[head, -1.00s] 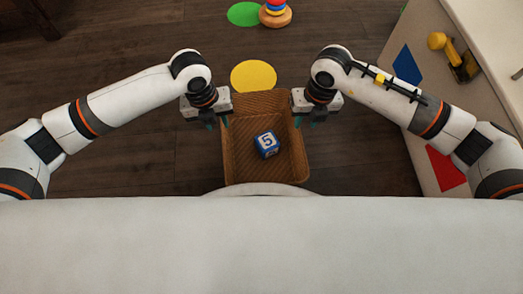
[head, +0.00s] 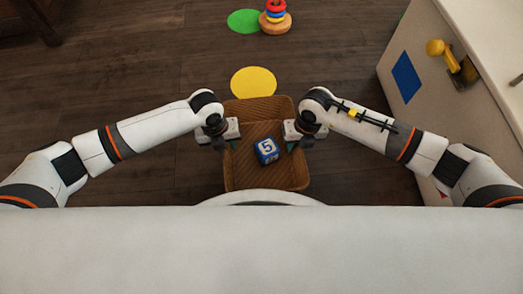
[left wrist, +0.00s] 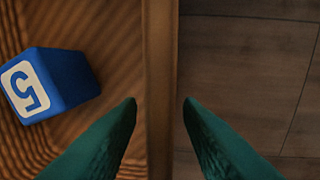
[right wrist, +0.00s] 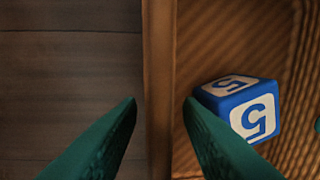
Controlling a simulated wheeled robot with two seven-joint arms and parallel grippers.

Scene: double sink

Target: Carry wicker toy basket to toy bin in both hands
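The brown wicker toy basket (head: 262,107) sits low in front of me in the head view, with a blue block (head: 267,151) marked 5 inside. My left gripper (head: 230,145) is at the basket's left wall. In the left wrist view its teal fingers (left wrist: 160,104) stand either side of the wall (left wrist: 160,50), with small gaps. My right gripper (head: 294,148) is at the right wall. In the right wrist view its fingers (right wrist: 160,104) also straddle the wall (right wrist: 158,50) with gaps. I cannot make out a toy bin.
A yellow disc (head: 254,82) lies just beyond the basket, and a green disc (head: 244,21) farther off beside a stacking-ring toy (head: 275,17). A pale cabinet (head: 440,110) with a blue patch (head: 406,77) stands at right. Dark wooden floor (head: 130,80) is open at left.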

